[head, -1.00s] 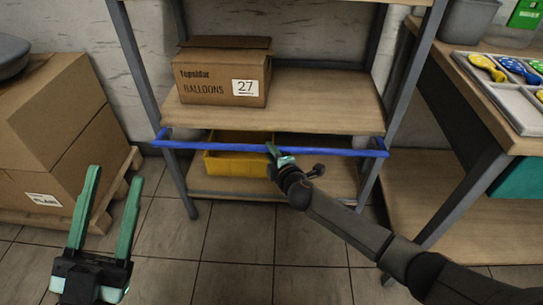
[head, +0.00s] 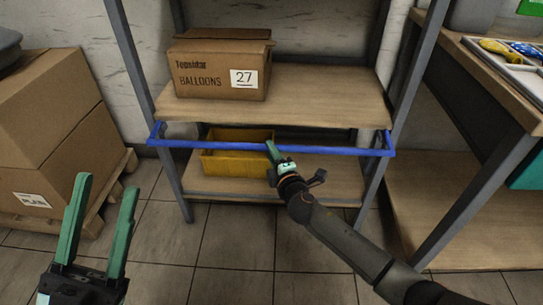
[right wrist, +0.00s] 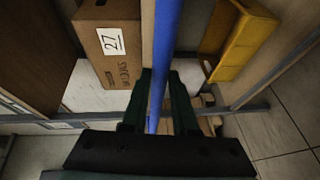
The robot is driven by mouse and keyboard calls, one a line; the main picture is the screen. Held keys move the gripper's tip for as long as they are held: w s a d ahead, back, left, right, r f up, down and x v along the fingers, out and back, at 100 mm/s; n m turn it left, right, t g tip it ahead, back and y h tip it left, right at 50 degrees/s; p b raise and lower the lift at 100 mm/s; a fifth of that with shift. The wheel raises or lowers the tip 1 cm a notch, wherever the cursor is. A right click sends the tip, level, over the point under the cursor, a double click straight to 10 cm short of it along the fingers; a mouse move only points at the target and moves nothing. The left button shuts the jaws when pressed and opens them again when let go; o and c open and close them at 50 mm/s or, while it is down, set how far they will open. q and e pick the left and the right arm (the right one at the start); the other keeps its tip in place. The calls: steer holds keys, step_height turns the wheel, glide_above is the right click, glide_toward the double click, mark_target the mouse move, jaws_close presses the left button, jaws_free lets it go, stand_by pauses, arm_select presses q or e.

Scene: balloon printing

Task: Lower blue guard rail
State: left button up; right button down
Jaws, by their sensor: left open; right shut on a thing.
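The blue guard rail (head: 335,150) runs across the front of the metal shelf rack, a little below the middle shelf board (head: 320,100). Its bent ends meet the two front posts. My right gripper (head: 272,150) is shut on the rail near its middle. In the right wrist view, the rail (right wrist: 165,50) passes between the two dark green fingers (right wrist: 160,100). My left gripper (head: 100,215) is open and empty at the lower left, apart from the rack.
A cardboard balloon box (head: 222,65) marked 27 sits on the middle shelf. A yellow bin (head: 225,163) stands on the lower shelf behind the rail. Large cartons on a pallet (head: 45,140) stand left; a workbench (head: 490,80) stands right. Floor in front is tiled.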

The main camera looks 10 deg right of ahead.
arm_select(q)
steer(key=shift+d+f+m+b, duration=0.15)
steer(key=shift+f+m+b, duration=0.15)
steer(key=shift+f, duration=0.35)
arm_select(e)
steer(key=shift+f, duration=0.3)
steer(key=c, duration=0.7)
jaws_free()
arm_select(q)
steer(key=shift+r, duration=0.1)
steer(key=r+p, duration=0.3)
steer(key=shift+s+a+r+p, duration=0.1)
steer(key=shift+a+r+p, duration=0.2)
steer(key=shift+r, duration=0.1)
arm_select(e)
steer(key=s, duration=0.4)
steer(key=s+d+r, duration=0.1)
steer(key=s, duration=0.7)
steer(key=shift+s+d+r, duration=0.2)
